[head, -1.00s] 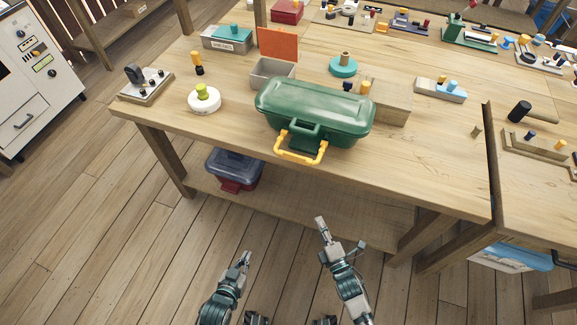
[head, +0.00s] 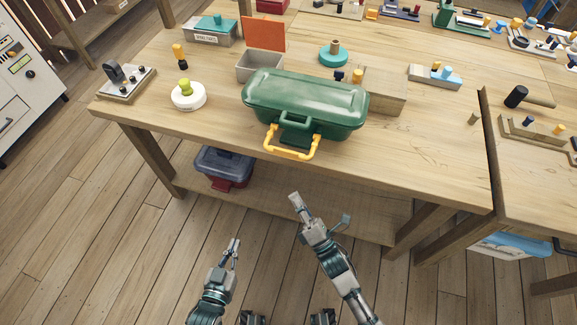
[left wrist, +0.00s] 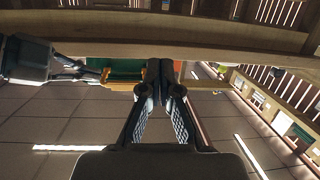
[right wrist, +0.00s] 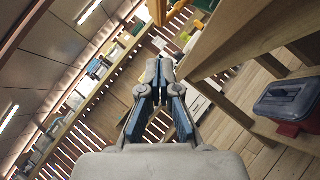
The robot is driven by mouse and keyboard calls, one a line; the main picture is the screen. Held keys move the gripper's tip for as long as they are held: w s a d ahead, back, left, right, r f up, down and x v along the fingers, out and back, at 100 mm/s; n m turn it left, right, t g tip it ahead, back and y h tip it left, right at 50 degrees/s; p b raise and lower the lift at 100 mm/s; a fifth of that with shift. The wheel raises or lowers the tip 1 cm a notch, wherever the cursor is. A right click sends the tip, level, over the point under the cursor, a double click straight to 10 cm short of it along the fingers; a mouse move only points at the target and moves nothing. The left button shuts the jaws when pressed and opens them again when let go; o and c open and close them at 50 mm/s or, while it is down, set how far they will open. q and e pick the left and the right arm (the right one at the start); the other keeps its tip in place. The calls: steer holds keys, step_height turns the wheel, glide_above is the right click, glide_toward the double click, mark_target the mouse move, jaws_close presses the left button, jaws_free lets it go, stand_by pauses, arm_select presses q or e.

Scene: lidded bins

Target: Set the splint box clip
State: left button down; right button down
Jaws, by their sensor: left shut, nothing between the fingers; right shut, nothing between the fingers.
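The splint box is a green lidded case (head: 305,100) near the front edge of the workbench, its lid down. A yellow bail-shaped clip (head: 291,152) hangs at its front, over the table edge, swung outward and down. A green handle or latch piece (head: 298,130) sits beside the clip. My left gripper (head: 235,245) is shut and empty, low in front of the bench; its fingers show in the left wrist view (left wrist: 160,75). My right gripper (head: 296,200) is shut and empty, below and in front of the clip, apart from it; its fingers show in the right wrist view (right wrist: 158,75).
A wooden block (head: 385,95) stands right of the box, a grey open bin (head: 260,68) with an orange lid behind it. A white round piece (head: 188,96) lies to the left. A dark-lidded red bin (head: 222,168) sits on the lower shelf. The bench edge overhangs my grippers.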

arm_select(q)
steer(key=shift+w+d+r+t+h+b, duration=0.2)
steer(key=shift+r+t, duration=0.2)
steer(key=shift+r, duration=0.15)
steer(key=shift+w+d+r+t+h+b, duration=0.1)
steer(key=shift+w+r+t+b, duration=0.1)
steer(key=shift+r+t, duration=0.25)
arm_select(e)
steer(key=w+a+r, duration=0.2)
steer(key=w+r, duration=0.3)
steer(key=w, duration=0.2)
steer(key=shift+w+r, duration=0.2)
steer(key=shift+w, duration=0.05)
arm_select(q)
steer(key=shift+a+r, duration=0.1)
arm_select(e)
steer(key=shift+a, duration=0.1)
